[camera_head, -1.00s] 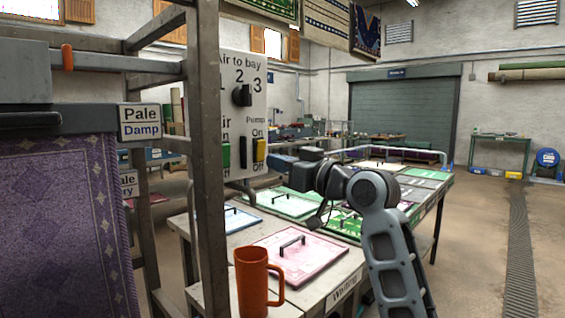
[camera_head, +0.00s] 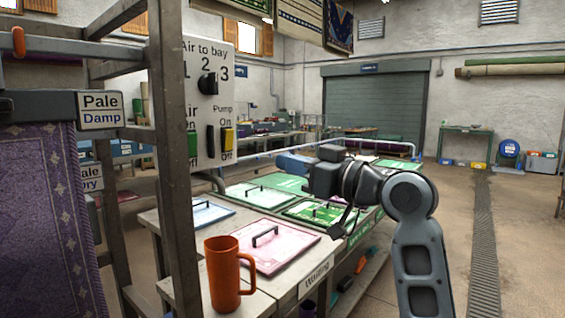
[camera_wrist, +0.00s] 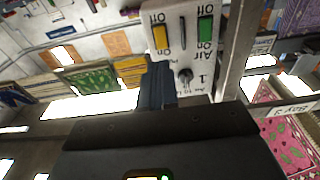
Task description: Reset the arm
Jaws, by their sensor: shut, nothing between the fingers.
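My arm rises at the right of the head view, bent at a grey elbow joint, with its dark forearm end pointing left over the table. My gripper (camera_wrist: 157,85) shows in the wrist view as dark fingers closed together with nothing between them. In the head view its fingertips cannot be made out clearly. The control panel (camera_head: 222,120), with a black knob (camera_head: 208,84), a green switch (camera_head: 192,145) and a yellow switch (camera_head: 227,140), stands left of the arm. In the wrist view the panel (camera_wrist: 183,60) appears upside down beyond the fingers.
A metal rack post (camera_head: 172,200) stands close on the left, with a purple rug (camera_head: 40,220) hanging beside it. An orange mug (camera_head: 222,275) stands at the near edge of the table, by a pink handled board (camera_head: 285,247). Floor (camera_head: 520,230) on the right is open.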

